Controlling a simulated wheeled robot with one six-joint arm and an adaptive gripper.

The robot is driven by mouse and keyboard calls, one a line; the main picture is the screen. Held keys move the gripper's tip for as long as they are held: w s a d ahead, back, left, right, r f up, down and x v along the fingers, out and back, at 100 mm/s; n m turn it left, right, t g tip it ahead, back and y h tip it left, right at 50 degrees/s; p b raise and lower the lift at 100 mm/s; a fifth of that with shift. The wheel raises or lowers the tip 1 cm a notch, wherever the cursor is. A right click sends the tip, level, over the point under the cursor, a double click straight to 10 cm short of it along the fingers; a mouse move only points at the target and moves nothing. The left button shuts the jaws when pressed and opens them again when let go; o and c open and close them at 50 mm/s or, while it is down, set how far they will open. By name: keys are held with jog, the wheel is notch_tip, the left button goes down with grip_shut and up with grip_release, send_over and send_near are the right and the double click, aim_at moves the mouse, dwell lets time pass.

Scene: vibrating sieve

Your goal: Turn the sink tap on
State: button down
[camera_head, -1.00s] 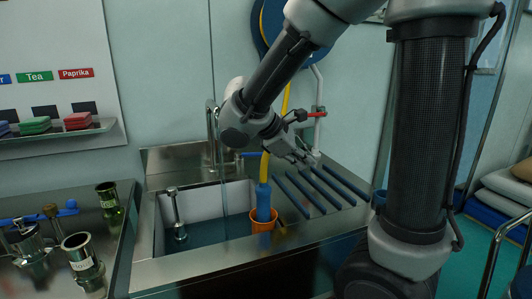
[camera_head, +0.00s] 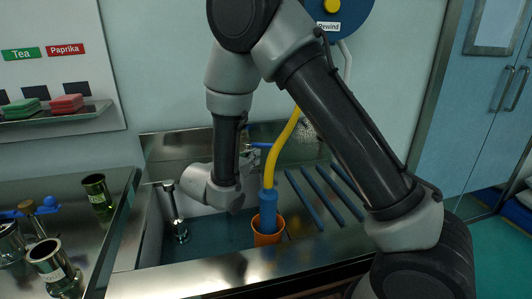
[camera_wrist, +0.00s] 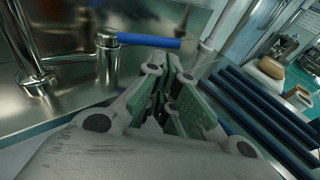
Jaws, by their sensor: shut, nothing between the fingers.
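The tap's blue lever (camera_wrist: 150,41) sticks out to the right from its metal body (camera_wrist: 107,60) in the wrist view. A bit of the lever also shows in the head view (camera_head: 259,145), behind my arm. The shiny spout (camera_wrist: 28,45) rises at the left of the wrist view. My gripper (camera_wrist: 170,75) is shut and empty, with its green-padded fingers just below and right of the lever. I cannot tell whether they touch it. In the head view, my wrist hides most of the gripper and the tap.
The sink basin (camera_head: 150,238) lies below my arm, with a metal-stemmed item (camera_head: 174,210) in it. A blue nozzle on a yellow hose (camera_head: 282,150) stands in an orange cup (camera_head: 268,238). Blue bars (camera_head: 325,192) line the right drainboard. Metal vessels stand on the left counter.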

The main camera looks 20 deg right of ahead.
aim_at(262, 145)
jog(key=x, duration=0.7)
jog(key=shift+w+d+f, duration=0.1)
jog(key=shift+w+d, duration=0.15)
jog(key=shift+d, duration=0.1)
jog(key=w+d, duration=0.2)
jog(key=d, duration=0.1)
jog(key=shift+w+d, duration=0.1)
jog(key=shift+w, duration=0.1)
